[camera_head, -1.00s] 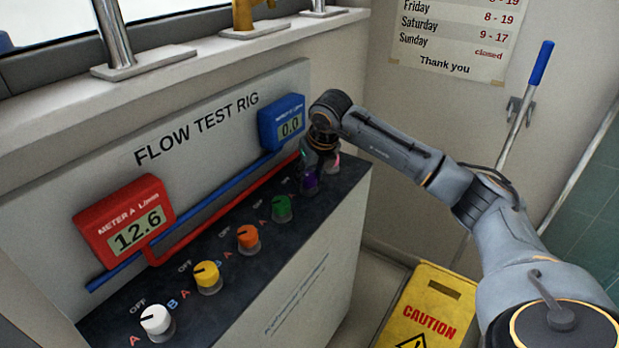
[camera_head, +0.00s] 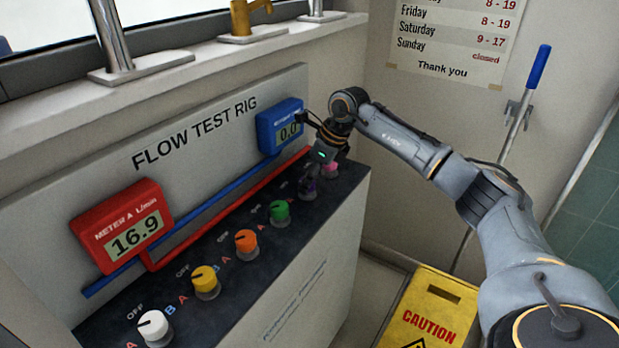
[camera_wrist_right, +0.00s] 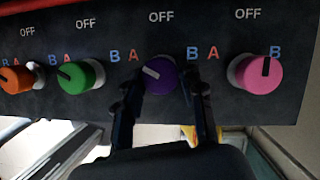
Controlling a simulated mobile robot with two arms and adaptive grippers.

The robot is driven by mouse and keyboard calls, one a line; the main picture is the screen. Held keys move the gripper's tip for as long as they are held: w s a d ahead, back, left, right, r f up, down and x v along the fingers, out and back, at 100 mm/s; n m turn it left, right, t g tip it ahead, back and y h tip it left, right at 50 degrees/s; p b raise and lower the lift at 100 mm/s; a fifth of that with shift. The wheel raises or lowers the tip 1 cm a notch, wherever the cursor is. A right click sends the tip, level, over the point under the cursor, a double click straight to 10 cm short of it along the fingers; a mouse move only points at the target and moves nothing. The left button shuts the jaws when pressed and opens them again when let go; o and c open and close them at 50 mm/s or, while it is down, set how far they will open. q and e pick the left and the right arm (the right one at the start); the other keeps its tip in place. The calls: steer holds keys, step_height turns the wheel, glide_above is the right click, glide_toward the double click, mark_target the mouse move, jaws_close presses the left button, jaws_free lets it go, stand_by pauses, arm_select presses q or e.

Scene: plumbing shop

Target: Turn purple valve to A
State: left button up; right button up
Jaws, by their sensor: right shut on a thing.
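The purple valve (camera_wrist_right: 160,75) is a round knob on the dark panel top, with OFF behind it, A at its left and B at its right in the right wrist view. Its pale pointer mark is turned left toward its A. My right gripper (camera_wrist_right: 161,92) has a finger on each side of the knob and is shut on it. In the head view my right gripper (camera_head: 309,186) hides most of the purple knob. The red meter A (camera_head: 123,226) reads 16.9. The blue meter B (camera_head: 279,127) reads 0.0. My left gripper is out of view.
A pink knob (camera_wrist_right: 262,75) stands right of the purple one and a green knob (camera_wrist_right: 81,77) left of it. Orange (camera_head: 246,241), yellow (camera_head: 205,279) and white (camera_head: 154,325) knobs follow along the panel. A yellow caution sign (camera_head: 428,310) stands on the floor.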

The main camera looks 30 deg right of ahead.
stand_by(0.4)
steer(key=o, duration=1.2)
steer(key=shift+d+r, duration=0.1)
steer(key=shift+r, duration=0.1)
steer(key=v, duration=1.1)
steer(key=shift+r, duration=0.35)
steer(key=shift+s+f, duration=0.1)
